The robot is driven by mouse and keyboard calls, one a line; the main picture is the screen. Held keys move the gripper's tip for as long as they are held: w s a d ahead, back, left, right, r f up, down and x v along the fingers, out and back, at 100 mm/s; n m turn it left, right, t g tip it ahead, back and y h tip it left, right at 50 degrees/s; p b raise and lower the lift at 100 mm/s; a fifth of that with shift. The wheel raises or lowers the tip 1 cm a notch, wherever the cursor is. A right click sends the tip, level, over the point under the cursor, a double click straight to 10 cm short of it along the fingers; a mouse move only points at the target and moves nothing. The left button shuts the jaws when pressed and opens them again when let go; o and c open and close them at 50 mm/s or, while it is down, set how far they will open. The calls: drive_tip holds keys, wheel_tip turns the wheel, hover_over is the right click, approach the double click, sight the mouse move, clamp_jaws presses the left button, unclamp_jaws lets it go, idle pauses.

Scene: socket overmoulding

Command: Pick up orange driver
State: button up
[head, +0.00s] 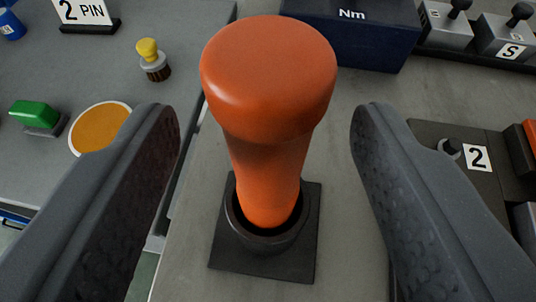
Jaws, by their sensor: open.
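The orange driver (268,95) stands upright in a dark round holder with a square base (262,262). Its wide rounded top faces me and its lower end is hidden inside the holder. My gripper (268,130) is open, with one dark padded finger on each side of the driver. Visible gaps separate both fingers from the handle, and the jaws hold nothing.
A dark blue box marked "Nm" (350,35) stands behind the driver. At right is a dark plate with a "2" label (477,158). On the left table are a yellow-topped part (150,55), a green part (36,114), an orange disc (98,128) and a "2 PIN" sign (84,12).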

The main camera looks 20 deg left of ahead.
drive_tip(key=shift+f+x, duration=0.2)
drive_tip(key=shift+x, duration=2.2)
drive_tip(key=shift+d, duration=0.1)
clamp_jaws()
